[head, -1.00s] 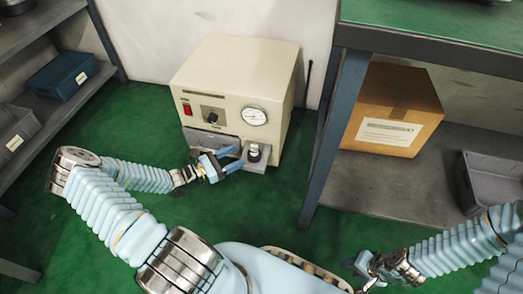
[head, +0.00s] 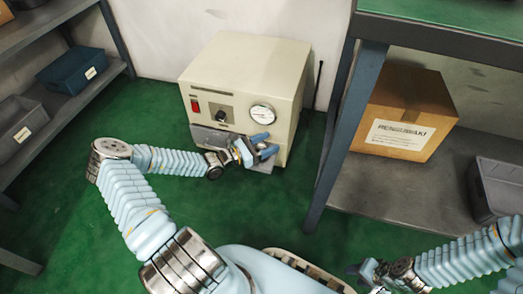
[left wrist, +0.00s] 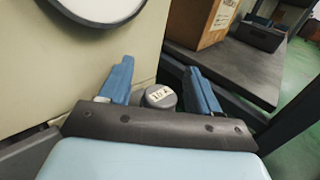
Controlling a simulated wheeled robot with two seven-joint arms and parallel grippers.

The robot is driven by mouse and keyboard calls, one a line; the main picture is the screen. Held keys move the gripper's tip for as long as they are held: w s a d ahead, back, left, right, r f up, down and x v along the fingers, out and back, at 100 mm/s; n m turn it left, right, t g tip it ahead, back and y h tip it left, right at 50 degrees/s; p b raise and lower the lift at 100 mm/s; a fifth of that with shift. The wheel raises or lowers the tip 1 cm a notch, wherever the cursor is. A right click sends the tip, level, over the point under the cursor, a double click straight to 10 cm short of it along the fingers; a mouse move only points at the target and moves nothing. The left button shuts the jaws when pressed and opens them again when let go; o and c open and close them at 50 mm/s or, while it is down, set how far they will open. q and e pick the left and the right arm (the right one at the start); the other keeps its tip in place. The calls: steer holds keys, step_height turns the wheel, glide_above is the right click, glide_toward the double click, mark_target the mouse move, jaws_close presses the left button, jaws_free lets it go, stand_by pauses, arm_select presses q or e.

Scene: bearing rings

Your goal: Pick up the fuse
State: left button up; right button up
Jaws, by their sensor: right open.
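The fuse (left wrist: 160,97) is a small grey cylinder with a pale label on its top, seen from above in the left wrist view. My left gripper (head: 266,144) is at the front of the cream machine (head: 245,75), over its small grey ledge (head: 263,168). In the left wrist view its blue fingers stand apart, one on each side of the fuse, with a gap visible on both sides. In the head view the gripper mostly hides the fuse. My right gripper (head: 364,272) is open and empty at the lower right.
The machine has a red switch, a black knob and a round gauge (head: 262,115) just above my left gripper. A shelf frame (head: 345,135) stands to the right, with a cardboard box (head: 405,110) and a grey bin (head: 497,188). Green floor is clear at the left.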

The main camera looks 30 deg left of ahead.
arm_select(q)
steer(key=c, duration=1)
